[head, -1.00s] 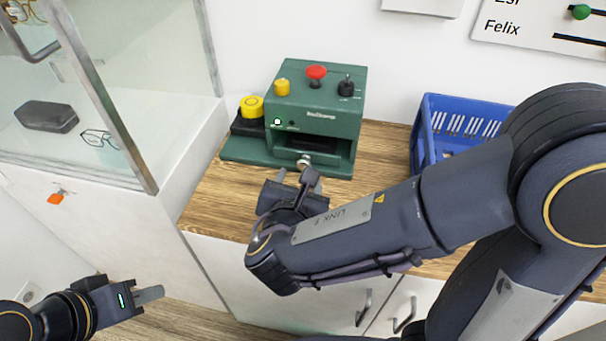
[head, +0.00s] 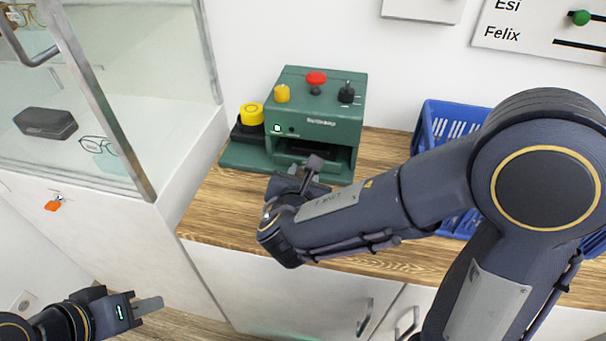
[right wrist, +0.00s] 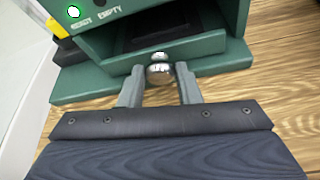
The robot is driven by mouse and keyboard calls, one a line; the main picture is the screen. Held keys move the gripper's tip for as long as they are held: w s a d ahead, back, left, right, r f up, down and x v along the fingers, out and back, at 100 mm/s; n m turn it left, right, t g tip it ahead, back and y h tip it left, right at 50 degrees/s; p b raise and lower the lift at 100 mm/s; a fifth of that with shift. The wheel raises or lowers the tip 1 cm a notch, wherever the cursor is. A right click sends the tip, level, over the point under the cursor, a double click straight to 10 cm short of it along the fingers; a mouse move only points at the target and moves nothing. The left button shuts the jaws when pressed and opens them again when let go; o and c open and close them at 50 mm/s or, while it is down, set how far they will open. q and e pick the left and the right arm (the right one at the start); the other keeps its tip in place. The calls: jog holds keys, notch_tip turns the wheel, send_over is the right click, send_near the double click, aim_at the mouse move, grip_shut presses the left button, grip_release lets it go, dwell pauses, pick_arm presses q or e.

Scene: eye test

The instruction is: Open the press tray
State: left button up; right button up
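The green press (head: 318,105) stands on the wooden counter, with a red knob (head: 316,78) on top. In the right wrist view, the press tray's green front (right wrist: 112,66) shows below a dark opening, with a shiny round knob (right wrist: 159,72) on it. The tray looks pushed in. My right gripper (right wrist: 160,80) is open, its fingertips either side of this knob with a gap at each side. In the head view my right gripper (head: 308,172) is at the press front and hides the knob. My left gripper (head: 148,305) is low at left, away from the press; its finger gap is unclear.
A yellow button on a black block (head: 250,115) is at the press's left. A blue crate (head: 428,125) stands right, partly behind my right arm. A glass case (head: 110,80) with spectacles is at left. Bare counter (head: 215,210) lies in front.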

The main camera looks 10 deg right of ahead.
grip_shut()
jog(key=s+a, duration=0.1)
jog(key=s, duration=0.2)
jog(key=s+a, duration=0.2)
jog(key=s, duration=0.1)
jog(key=s+a, duration=0.1)
jog(key=s, duration=0.3)
jog(key=shift+a, duration=0.15)
jog(key=o, duration=0.7)
grip_release()
jog(key=shift+o, duration=0.2)
jog(key=shift+s, duration=0.1)
jog(key=p+v, duration=0.1)
jog(key=v, duration=0.6)
jog(key=shift+s+r, duration=0.15)
jog(key=shift+s, duration=0.15)
